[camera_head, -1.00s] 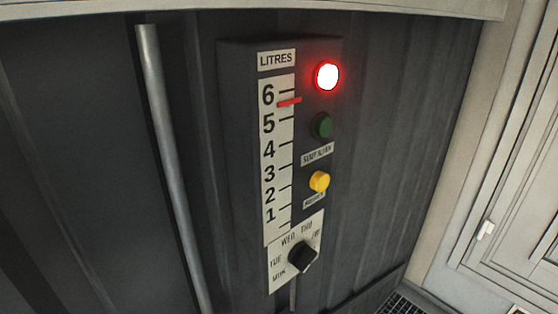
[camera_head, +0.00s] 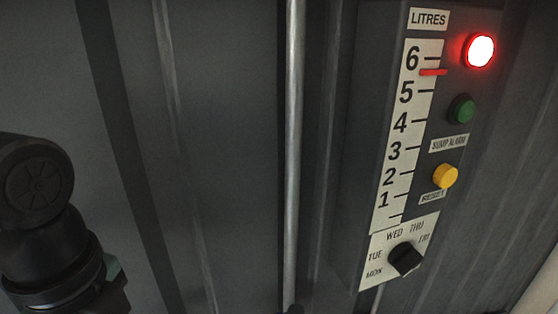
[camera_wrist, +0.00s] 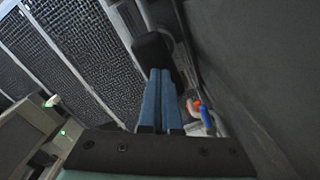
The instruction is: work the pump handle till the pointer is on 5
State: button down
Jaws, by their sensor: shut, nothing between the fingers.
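The gauge panel (camera_head: 340,200) is on the right in the head view, with a LITRES scale (camera_head: 388,205) marked 1 to 6. Its red pointer (camera_head: 433,72) stands between 5 and 6. My gripper (camera_wrist: 160,72) is shut in the wrist view, its two blue fingers side by side with nothing between them. A dark block (camera_wrist: 152,50) shows at the fingertips; I cannot tell whether it is part of the pump handle or whether the fingers touch it. I cannot make out the pump handle for sure in either view.
A red lamp (camera_head: 481,50) is lit on the panel, above a green lamp (camera_head: 461,108), a yellow button (camera_head: 445,176) and a black day knob (camera_head: 405,258). A metal pipe (camera_head: 293,150) runs down the wall. Dark grating (camera_wrist: 75,60) shows in the wrist view.

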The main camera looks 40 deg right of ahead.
notch_tip(320, 180, down, 8)
jog(key=b, duration=0.6)
jog(key=shift+s+r, duration=0.1)
jog(key=shift+r, duration=0.05)
notch_tip(320, 180, up, 13)
jog(key=p, duration=0.8)
notch_tip(320, 180, down, 13)
jog(key=b, duration=1.1)
jog(key=shift+r, duration=0.2)
notch_tip(320, 180, up, 12)
jog(key=p, duration=0.8)
jog(key=shift+r+p, duration=0.25)
jog(key=shift+p, duration=0.1)
jog(key=shift+f, duration=0.1)
